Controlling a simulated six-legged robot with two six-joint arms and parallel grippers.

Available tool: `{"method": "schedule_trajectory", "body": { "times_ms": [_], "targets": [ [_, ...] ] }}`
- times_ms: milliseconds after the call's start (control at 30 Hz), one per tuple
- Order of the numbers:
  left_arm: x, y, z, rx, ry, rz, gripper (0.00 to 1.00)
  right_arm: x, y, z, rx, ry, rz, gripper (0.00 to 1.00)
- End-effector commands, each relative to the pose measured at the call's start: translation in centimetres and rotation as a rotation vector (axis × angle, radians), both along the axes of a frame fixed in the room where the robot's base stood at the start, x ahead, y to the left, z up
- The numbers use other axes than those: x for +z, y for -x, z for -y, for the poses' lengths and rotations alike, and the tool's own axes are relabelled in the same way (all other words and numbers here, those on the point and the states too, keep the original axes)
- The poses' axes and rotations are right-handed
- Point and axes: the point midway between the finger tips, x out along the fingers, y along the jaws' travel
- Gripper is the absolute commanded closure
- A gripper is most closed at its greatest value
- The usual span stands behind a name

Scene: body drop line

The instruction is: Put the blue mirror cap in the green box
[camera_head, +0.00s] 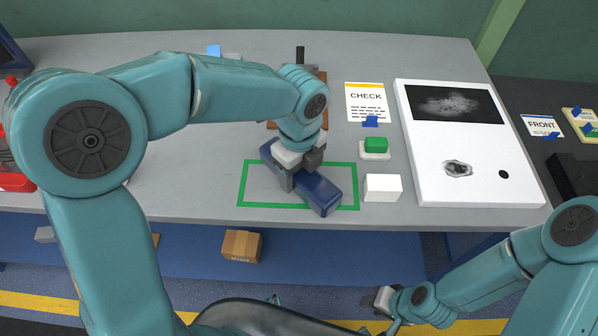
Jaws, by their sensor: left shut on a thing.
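The blue mirror cap (318,191) is a dark blue, long block-like piece lying diagonally over the green box (248,204), a green outline on the grey table. Its far left end crosses the back line and its near right end covers part of the front line. My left gripper (300,176) is shut on the cap around its middle, from above. I cannot tell whether the cap touches the table. My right gripper (378,300) is low in front of the table, away from the cap; its jaw state is unclear.
A white block (382,188) stands just right of the outline. Behind it are a green button (375,146) and a CHECK sheet (367,102). A white panel (465,185) lies further right. A brown piece (321,78) is partly hidden behind my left arm.

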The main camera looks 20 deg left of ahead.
Motion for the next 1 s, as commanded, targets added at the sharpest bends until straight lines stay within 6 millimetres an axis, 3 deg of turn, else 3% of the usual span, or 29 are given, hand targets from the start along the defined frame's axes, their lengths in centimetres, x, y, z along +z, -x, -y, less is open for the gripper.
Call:
{"method": "schedule_trajectory", "body": {
  "times_ms": [433,467,533,833,1000],
  "targets": [
    [-1.1,0.0,0.0,-0.001,0.0,0.001,0.77,-0.3,0.0,0.0,0.0,0.0,0.0,0.63],
    [-1.1,0.0,0.0,-0.001,0.0,0.001,0.33,-0.3,0.0,0.0,0.0,0.0,0.0,0.63],
    [-1.0,0.0,0.0,-0.001,0.0,0.001,0.11,-0.2,0.0,0.0,0.0,0.0,0.0,0.63],
    [-0.8,0.0,0.0,-0.001,0.0,0.001,0.11,-0.1,0.0,0.0,0.0,0.0,0.0,0.63],
    [1.2,-0.1,0.0,0.001,0.002,0.005,0.11,0.2,0.0,0.0,0.0,0.0,0.0,0.63]
  ]
}}
